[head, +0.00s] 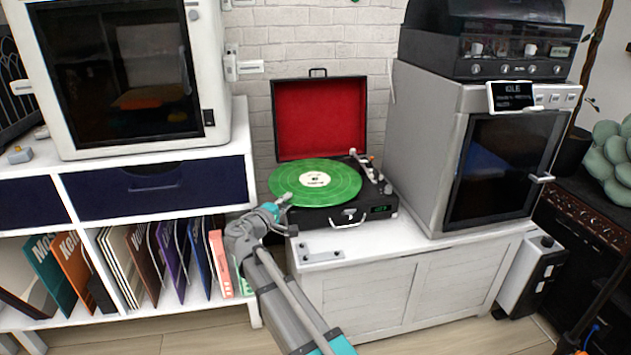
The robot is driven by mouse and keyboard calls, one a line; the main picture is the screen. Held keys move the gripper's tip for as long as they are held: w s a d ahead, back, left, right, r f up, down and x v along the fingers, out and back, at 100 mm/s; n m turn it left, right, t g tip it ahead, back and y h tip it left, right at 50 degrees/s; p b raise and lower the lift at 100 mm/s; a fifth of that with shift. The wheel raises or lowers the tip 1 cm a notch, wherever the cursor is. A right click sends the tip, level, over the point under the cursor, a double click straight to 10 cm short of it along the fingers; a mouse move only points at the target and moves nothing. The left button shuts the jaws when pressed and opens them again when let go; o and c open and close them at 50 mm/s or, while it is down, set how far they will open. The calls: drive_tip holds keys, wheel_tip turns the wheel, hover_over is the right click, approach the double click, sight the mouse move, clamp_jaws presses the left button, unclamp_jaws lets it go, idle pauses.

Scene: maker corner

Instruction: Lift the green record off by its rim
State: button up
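The green record (338,182) with a white label lies flat on the black record player (333,218), whose red-lined lid (320,120) stands open behind it. The tonearm (368,167) is at the right of the record. My gripper (286,198) is at the record's front-left rim, overlapping it in the head view. It is small here, and I cannot tell whether the fingers are open, shut or touching the rim.
The player stands on a white cabinet (405,240). A grey machine (425,130) with a dark door stands close on its right. At left, a white shelf unit (170,318) holds several record sleeves under a white enclosed machine (68,150). The cabinet's front strip is mostly clear.

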sight(296, 194)
drive_tip(key=shift+x, duration=2.4)
drive_tip(key=shift+f, duration=0.15)
drive_tip(key=shift+c, duration=0.3)
clamp_jaws()
